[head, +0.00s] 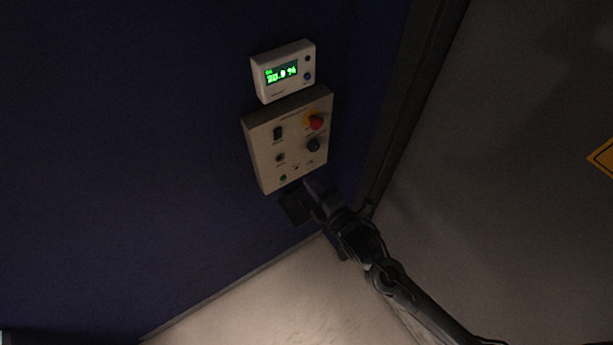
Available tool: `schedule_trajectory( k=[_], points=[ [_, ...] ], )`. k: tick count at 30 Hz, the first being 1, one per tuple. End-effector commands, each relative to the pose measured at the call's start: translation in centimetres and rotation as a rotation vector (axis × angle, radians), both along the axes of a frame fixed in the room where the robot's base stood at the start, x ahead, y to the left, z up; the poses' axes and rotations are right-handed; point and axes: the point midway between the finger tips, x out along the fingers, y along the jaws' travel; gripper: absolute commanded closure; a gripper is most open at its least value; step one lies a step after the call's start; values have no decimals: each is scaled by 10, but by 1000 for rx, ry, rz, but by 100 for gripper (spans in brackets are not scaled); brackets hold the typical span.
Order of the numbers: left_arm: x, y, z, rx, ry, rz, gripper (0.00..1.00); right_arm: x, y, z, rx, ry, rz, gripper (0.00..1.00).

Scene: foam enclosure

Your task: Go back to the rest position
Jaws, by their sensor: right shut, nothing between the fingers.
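My right gripper (305,189) is at the lower edge of a beige control box (263,146) on the dark blue wall. It is shut with nothing between its fingers. I cannot tell whether it touches the box. My right arm runs from the gripper down to the lower right. The box carries a red knob (316,122) on a yellow base, a dark switch (278,133), a black knob (313,145) and small buttons. My left gripper is not in view.
A white display unit (263,89) with green lit digits is mounted just above the control box. A dark vertical post (398,95) and a grey panel (500,120) stand to the right. An orange sign (603,157) is at the right edge. The pale floor (262,300) below is clear.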

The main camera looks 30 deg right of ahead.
Motion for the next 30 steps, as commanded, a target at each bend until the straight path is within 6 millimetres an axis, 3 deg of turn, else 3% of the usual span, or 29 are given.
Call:
schedule_trajectory(
  k=[17, 23, 26, 30],
  points=[
    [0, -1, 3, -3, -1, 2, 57, -4, 0, 0, 0, 7, 0, 100],
    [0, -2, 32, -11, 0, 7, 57, -26, 0, 1, 21, 68, -13, 100],
    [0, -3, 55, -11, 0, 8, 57, -46, -1, 16, 49, 105, -24, 100],
    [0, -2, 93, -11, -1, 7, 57, -89, -2, 33, 210, 319, -82, 100]
  ],
)
